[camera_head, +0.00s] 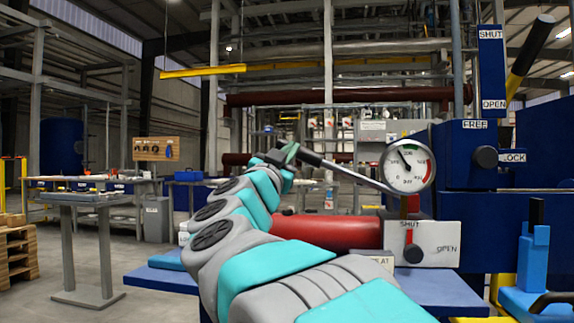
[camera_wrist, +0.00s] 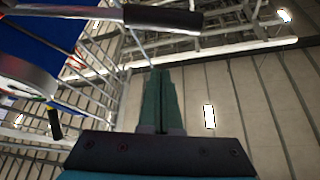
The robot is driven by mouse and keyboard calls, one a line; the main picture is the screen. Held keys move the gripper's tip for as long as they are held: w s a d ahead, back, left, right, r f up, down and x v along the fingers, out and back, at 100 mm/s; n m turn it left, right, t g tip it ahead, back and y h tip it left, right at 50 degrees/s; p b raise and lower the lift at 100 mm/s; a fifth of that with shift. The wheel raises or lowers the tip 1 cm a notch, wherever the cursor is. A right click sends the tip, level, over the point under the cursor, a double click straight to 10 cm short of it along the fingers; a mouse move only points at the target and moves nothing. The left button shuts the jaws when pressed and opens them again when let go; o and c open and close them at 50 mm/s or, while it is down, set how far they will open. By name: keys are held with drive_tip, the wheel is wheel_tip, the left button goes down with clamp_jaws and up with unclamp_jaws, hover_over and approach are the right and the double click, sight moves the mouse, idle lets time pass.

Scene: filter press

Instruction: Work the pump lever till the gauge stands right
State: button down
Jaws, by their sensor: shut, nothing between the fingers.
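The pump lever (camera_head: 345,173) is a metal rod with a black grip, rising to the left from beside the gauge. Its grip shows at the top of the wrist view (camera_wrist: 165,18). The round gauge (camera_head: 407,167) has a white face, a green band at the top and a red band at the right. Its dark needle seems to point up-left, short of the green; the exact reading is too small to tell. My gripper (camera_head: 291,152) is by the grip's end. In the wrist view its green fingers (camera_wrist: 158,98) are shut and empty, apart from the lever.
A red cylinder (camera_head: 330,232) lies below the lever. A white SHUT/OPEN plate with a black knob (camera_head: 412,252) is at its right end. The blue press body (camera_head: 465,155) with a FREE/LOCK knob (camera_head: 485,157) stands at the right. A grey table (camera_head: 85,198) stands far left.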

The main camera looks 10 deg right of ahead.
drive_tip(key=shift+s+r+h, duration=0.25)
drive_tip(key=shift+r+h, duration=0.05)
drive_tip(key=shift+w+d, duration=0.1)
drive_tip(key=x, duration=1)
drive_tip(key=shift+w+a+f+b, duration=0.2)
drive_tip(key=shift+f+b, duration=0.1)
drive_tip(key=shift+f, duration=0.3)
drive_tip(key=shift+w+a+f+b, duration=0.15)
drive_tip(key=shift+a+f+b, duration=0.15)
drive_tip(key=shift+f, duration=0.3)
drive_tip(key=shift+w+a+f+b, duration=0.15)
drive_tip(key=shift+f+b, duration=0.15)
drive_tip(key=shift+f, duration=0.35)
